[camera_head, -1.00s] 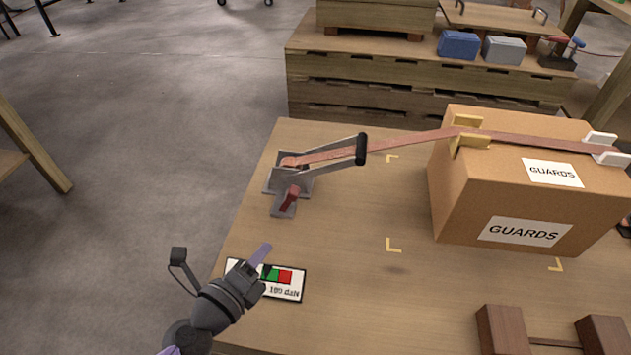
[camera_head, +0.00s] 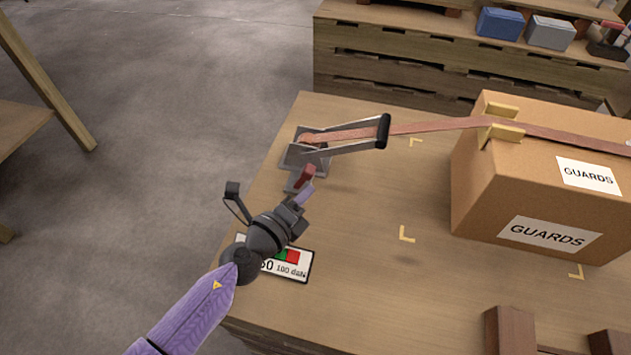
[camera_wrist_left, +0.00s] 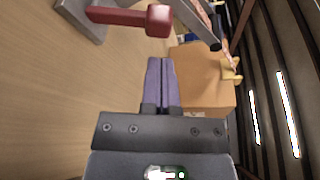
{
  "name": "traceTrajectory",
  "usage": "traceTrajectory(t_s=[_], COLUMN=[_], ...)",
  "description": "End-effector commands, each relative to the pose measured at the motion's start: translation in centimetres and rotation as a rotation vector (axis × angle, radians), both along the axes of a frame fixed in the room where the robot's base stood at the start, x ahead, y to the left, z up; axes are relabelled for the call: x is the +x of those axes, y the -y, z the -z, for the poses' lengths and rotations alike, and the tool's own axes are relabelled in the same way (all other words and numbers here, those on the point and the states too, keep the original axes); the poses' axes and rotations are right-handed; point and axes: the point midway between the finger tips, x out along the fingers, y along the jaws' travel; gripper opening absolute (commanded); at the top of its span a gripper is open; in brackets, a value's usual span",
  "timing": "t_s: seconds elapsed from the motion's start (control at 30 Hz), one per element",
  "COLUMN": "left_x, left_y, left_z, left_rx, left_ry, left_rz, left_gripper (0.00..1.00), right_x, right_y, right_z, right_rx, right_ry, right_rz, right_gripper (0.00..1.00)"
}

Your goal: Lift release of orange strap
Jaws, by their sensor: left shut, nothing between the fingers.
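The strap (camera_head: 440,127), an orange-brown band, runs from a grey metal ratchet (camera_head: 296,157) at the table's left over the cardboard box (camera_head: 490,190). The ratchet's long lever with a black grip (camera_head: 383,131) points toward the box. A red release tab (camera_head: 307,175) sits at the ratchet's near end; it also shows large at the top of the left wrist view (camera_wrist_left: 158,20). My left gripper (camera_head: 304,194) is shut and empty, its purple fingertips just in front of the red tab. In the wrist view the fingers (camera_wrist_left: 161,82) lie below the tab, apparently apart from it. My right gripper is not in view.
Yellow corner protectors (camera_head: 502,134) hold the strap on the box edge. Brown wooden blocks (camera_head: 510,330) stand at the near right. The tabletop between ratchet and box is clear.

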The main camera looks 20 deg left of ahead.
Motion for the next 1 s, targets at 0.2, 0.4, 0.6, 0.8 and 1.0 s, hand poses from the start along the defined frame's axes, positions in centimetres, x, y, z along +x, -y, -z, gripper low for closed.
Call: traceTrajectory(t_s=[0.2, 0.4, 0.6, 0.8, 1.0], left_x=[3.0, 3.7, 3.6, 3.6, 3.6], left_y=[1.0, 1.2, 1.2, 1.1, 0.8], left_z=[0.7, 0.6, 0.6, 0.6, 0.4], left_rx=[-0.001, 0.001, 0.001, -0.02, -0.061], left_ry=[-0.001, -0.001, -0.001, -0.001, -0.001], left_rz=[0.001, 0.002, 0.002, 0.002, 0.0], left_gripper=[0.0, 0.0, 0.0, 0.0, 0.0], right_x=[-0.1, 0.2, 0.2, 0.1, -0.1], right_y=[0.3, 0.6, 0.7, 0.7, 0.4], right_z=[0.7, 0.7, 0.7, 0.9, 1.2], right_rx=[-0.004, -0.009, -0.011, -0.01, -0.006], right_ry=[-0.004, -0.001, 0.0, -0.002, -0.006], right_rz=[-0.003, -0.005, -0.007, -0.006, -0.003], right_gripper=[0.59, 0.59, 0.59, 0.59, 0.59])
